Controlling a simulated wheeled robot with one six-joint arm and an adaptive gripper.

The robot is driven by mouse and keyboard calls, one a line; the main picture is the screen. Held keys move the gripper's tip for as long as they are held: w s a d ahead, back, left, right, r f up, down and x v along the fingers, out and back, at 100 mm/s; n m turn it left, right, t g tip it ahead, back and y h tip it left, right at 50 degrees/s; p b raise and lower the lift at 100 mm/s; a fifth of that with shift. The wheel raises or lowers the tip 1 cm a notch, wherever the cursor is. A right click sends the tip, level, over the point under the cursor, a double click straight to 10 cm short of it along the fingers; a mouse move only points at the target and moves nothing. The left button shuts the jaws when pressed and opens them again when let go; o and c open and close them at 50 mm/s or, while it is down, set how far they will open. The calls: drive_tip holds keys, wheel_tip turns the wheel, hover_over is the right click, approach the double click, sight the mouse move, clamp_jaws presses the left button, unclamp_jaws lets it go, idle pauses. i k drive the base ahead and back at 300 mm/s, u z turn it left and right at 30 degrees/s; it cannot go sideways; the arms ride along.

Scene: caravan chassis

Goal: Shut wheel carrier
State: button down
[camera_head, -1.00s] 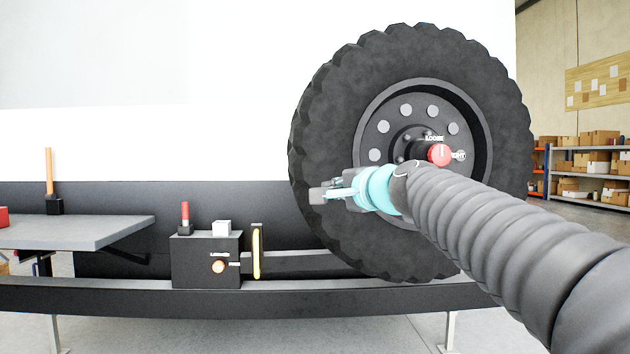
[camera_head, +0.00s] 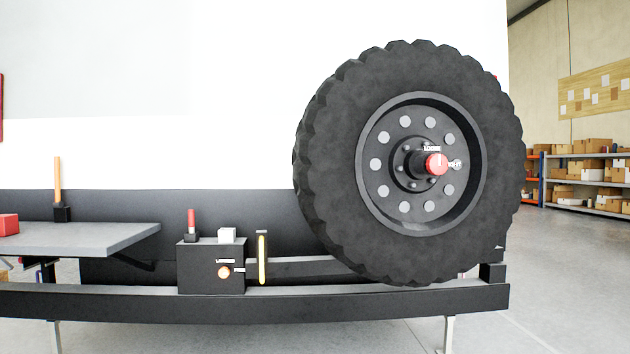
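The spare wheel (camera_head: 340,170) is a large black knobbly tyre with a dark rim, upright at the right end of the caravan's rear. A red knob (camera_head: 436,164) sits at its hub beside small white lettering. The carrier arm (camera_head: 310,266) is a dark horizontal bar running behind the lower tyre. My gripper and arm are out of view.
A dark bumper beam (camera_head: 250,305) runs across the front. A grey shelf (camera_head: 75,238) juts out at left, with a red block (camera_head: 8,225) and an orange lever (camera_head: 57,180) by it. Open floor lies right, before shelving with boxes (camera_head: 585,175).

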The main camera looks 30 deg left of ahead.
sight(364, 185)
drive_tip(key=k, duration=1.1)
drive_tip(key=u, duration=0.7)
drive_tip(key=i, duration=0.7)
drive_tip(key=u, duration=0.45)
drive_tip(key=i, duration=0.75)
drive_tip(key=z, duration=0.2)
